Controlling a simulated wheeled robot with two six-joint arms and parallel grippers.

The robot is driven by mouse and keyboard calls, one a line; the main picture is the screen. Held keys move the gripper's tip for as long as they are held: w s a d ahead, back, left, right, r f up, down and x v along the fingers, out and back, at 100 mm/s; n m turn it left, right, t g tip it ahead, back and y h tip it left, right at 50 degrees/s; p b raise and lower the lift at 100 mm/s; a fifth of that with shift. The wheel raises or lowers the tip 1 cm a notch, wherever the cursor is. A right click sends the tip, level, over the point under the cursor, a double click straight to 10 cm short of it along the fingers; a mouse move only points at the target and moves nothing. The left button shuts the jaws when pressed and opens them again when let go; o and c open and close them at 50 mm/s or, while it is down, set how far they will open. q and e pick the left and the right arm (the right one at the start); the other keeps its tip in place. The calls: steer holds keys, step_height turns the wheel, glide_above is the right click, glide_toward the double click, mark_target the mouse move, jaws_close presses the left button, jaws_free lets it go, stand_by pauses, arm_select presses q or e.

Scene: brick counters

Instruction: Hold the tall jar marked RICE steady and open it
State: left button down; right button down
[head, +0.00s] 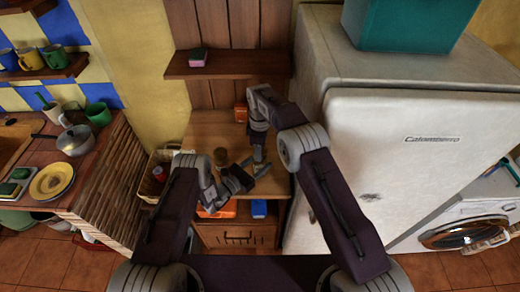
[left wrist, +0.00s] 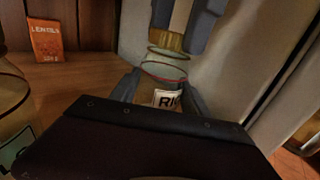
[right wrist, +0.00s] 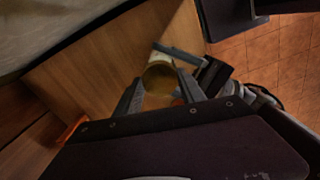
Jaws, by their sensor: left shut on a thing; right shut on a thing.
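The RICE jar (left wrist: 148,97) is clear glass with a white label reading "RI", the rest hidden. In the left wrist view it stands between the fingers of my left gripper (left wrist: 165,100), which is shut on its body. Its gold lid (left wrist: 168,43) is above, between the fingers of my right gripper (left wrist: 180,22), which is shut on it from above. In the right wrist view the round lid (right wrist: 160,78) fills the gap between my right fingers. I cannot tell whether the lid is apart from the glass. In the head view my grippers hide most of the jar.
Another jar (head: 221,157) stands on the wooden counter (head: 205,130), left of my grippers. An orange packet (left wrist: 46,38) stands at the back. The white fridge (head: 400,150) closes off the right side. A shelf (head: 228,66) with a sponge hangs above.

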steer(key=shift+r, duration=0.15)
steer(key=shift+r, duration=0.9)
steer(key=shift+r, duration=0.1)
steer(key=shift+r, duration=1.9)
arm_select(q)
steer(key=shift+c, duration=2.3)
jaws_free()
